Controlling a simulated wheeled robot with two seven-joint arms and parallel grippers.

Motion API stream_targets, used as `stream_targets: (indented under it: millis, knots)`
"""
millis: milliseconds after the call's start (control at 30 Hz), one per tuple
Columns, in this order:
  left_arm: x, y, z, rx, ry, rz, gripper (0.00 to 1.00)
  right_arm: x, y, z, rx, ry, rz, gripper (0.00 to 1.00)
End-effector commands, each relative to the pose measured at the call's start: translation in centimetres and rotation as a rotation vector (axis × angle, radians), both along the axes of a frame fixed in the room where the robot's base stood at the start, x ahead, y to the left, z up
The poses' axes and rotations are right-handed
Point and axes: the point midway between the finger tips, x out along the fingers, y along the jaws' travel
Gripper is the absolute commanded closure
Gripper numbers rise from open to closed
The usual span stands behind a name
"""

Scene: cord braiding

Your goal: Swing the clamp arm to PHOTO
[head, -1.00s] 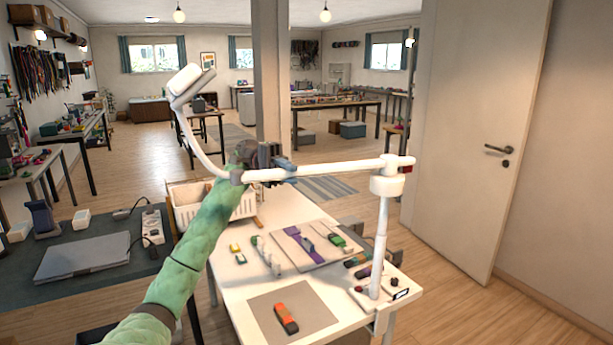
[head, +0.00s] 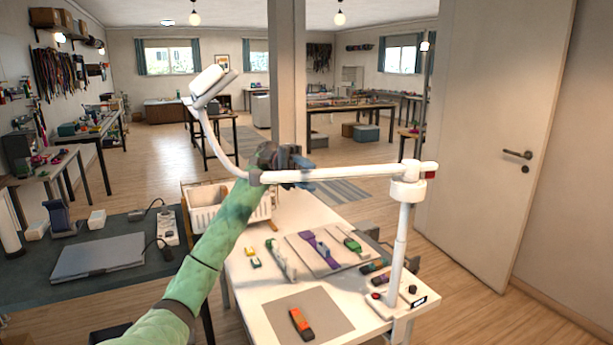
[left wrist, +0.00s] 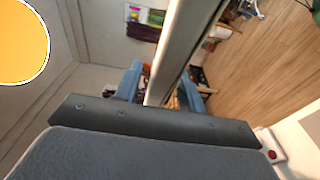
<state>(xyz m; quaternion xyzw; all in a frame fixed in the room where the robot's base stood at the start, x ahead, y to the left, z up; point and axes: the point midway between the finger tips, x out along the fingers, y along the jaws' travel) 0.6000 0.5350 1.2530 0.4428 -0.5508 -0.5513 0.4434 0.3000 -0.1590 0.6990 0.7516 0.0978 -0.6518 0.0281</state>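The white clamp arm is a long horizontal tube (head: 355,174) on an upright post (head: 399,245) clamped to the table's right edge. A curved section at its left rises to a white head (head: 208,82). My left gripper (head: 303,178) is at the tube's left part, near the joint. In the left wrist view, its two blue fingers (left wrist: 162,88) stand on either side of the pale tube (left wrist: 176,50), with narrow gaps visible beside it, so it looks open around the tube. No PHOTO marking is readable. My right gripper is not in view.
The white table (head: 250,292) carries a grey mat (head: 330,312) with an orange and dark piece, a board with cords, and a white basket (head: 205,218). The post base has a red button (head: 376,295). A dark side table (head: 120,212) with a laptop stands left.

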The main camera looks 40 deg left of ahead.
Motion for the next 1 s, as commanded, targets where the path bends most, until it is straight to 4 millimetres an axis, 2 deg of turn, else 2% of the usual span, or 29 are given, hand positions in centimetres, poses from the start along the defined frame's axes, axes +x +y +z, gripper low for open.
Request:
stream_targets:
  millis: [167, 500, 700, 1000]
  knots:
    - [0.1, 0.4, 0.0, 0.0, -0.001, 0.0, 0.6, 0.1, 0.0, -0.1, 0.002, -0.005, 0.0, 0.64]
    - [1.1, 5.2, -0.2, -0.001, 0.0, 0.002, 0.6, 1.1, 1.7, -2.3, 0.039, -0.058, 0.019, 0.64]
    - [1.6, 7.2, -0.1, 0.0, 0.0, 0.001, 0.6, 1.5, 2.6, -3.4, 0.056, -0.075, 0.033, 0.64]
    - [1.7, 7.7, 0.0, 0.0, 0.0, 0.0, 0.6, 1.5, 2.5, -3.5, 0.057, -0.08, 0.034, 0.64]
